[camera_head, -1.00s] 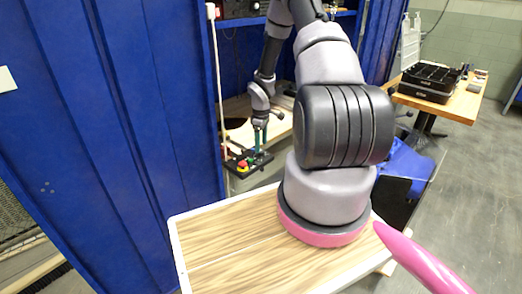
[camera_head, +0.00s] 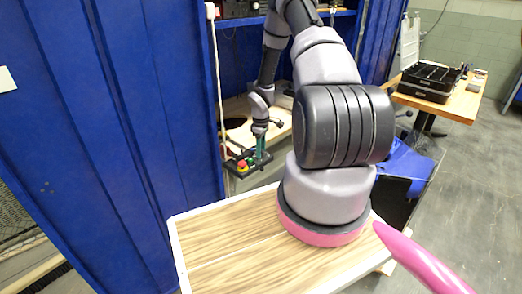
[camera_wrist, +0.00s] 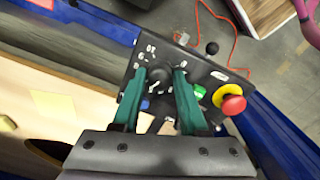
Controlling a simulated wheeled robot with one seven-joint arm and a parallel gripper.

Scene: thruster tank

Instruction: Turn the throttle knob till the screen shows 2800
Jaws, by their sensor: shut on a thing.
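The black control box (camera_head: 236,166) sits at the edge of the wooden bench by the blue cabinet. In the wrist view its dark panel (camera_wrist: 205,66) carries the round black throttle knob (camera_wrist: 158,80) with white scale marks around it. My gripper (camera_wrist: 166,76) has its two green fingers on either side of the knob, shut on it. In the head view my gripper (camera_head: 262,148) points down onto the box and is small. No screen with a readable number shows in either view.
A red mushroom button (camera_wrist: 233,104) on a yellow base and a green button (camera_wrist: 199,92) lie right of the knob. A black lever ball (camera_wrist: 211,48) stands at the panel's far side. A red cable (camera_wrist: 236,38) lies beyond the box.

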